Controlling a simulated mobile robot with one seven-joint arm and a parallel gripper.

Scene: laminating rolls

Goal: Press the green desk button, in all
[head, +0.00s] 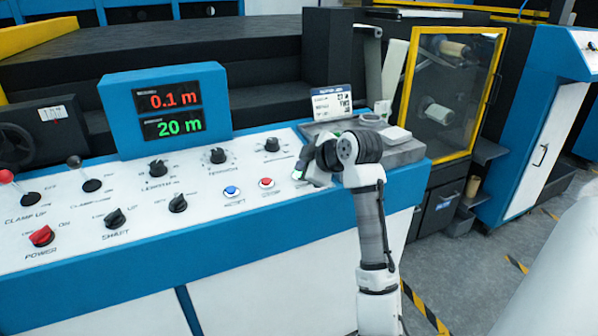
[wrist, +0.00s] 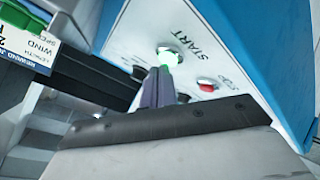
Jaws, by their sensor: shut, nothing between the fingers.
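The green desk button (wrist: 171,54) has a pale metal ring and sits beside the word START on the white panel in the wrist view. In the head view it is not visible; my arm and gripper cover that part of the panel. My gripper (head: 300,169) is low over the right end of the control desk. Its fingers (wrist: 159,73) are shut and empty, and their tips overlap the near edge of the green button in the wrist view. I cannot tell whether they touch it.
A red button (head: 266,183) and a blue button (head: 231,191) lie left of my gripper. Several black knobs, such as one (head: 271,145), stand behind. A display (head: 166,108) rises at the left. A grey tray (head: 405,153) with small items and a sign card (head: 331,103) are close by.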

